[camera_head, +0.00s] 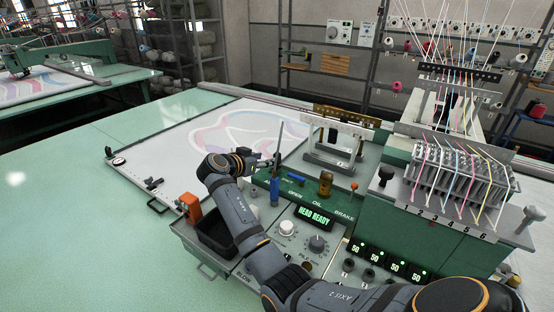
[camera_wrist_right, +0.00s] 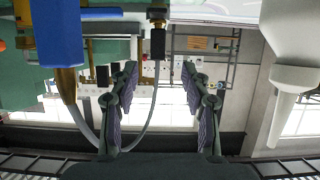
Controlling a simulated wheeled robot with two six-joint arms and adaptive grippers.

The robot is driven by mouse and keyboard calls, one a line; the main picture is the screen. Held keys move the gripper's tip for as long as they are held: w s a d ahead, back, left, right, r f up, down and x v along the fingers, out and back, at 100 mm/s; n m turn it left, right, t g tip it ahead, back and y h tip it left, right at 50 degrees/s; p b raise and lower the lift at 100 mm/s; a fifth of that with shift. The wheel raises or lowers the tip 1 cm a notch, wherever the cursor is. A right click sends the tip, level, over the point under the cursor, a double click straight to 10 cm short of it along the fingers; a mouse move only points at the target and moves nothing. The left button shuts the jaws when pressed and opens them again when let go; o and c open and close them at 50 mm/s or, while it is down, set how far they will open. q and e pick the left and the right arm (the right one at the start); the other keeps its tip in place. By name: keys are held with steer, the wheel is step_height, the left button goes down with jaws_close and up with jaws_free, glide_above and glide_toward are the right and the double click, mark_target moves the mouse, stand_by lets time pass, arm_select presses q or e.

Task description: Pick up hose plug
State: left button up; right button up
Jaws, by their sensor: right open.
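My right gripper (camera_head: 268,162) reaches over the green machine head in the head view, close to an upright blue-handled tool (camera_head: 275,190). In the right wrist view its two ridged fingers (camera_wrist_right: 161,75) are spread apart with nothing between them. A small black plug with a brass-coloured end (camera_wrist_right: 157,42), which looks like the hose plug, shows beyond the fingertips, roughly centred between them. A thin grey hose (camera_wrist_right: 146,130) curves from it down and to the left, partly behind a finger. The plug is too small to make out in the head view. My left gripper is not in view.
A blue cylinder with a brass end (camera_wrist_right: 58,45) stands left of the fingers in the wrist view, and a white nozzle-like part (camera_wrist_right: 286,75) right. In the head view, a brass knob (camera_head: 325,183), red-tipped brake lever (camera_head: 353,190) and black bin (camera_head: 212,236) are nearby.

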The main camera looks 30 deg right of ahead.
mark_target(277, 157)
steer(key=x, duration=0.3)
steer(key=shift+s+d+f, duration=0.1)
steer(key=shift+d+f, duration=0.05)
steer(key=shift+d, duration=0.2)
steer(key=shift+d+f, duration=0.15)
steer(key=shift+d, duration=0.15)
steer(key=shift+w+d+f+b, duration=0.15)
steer(key=shift+w+d+b, duration=0.1)
steer(key=shift+w+b, duration=0.1)
steer(key=x, duration=0.3)
steer(key=shift+d+f+b, duration=0.15)
steer(key=shift+d+b, duration=0.05)
steer(key=shift+b, duration=0.2)
steer(key=shift+w+d+f, duration=0.1)
steer(key=shift+w+d, duration=0.05)
steer(key=shift+d, duration=0.05)
steer(key=shift+a, duration=0.2)
steer(key=c, duration=0.3)
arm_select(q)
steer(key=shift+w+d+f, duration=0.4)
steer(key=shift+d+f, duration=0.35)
arm_select(e)
jaws_close()
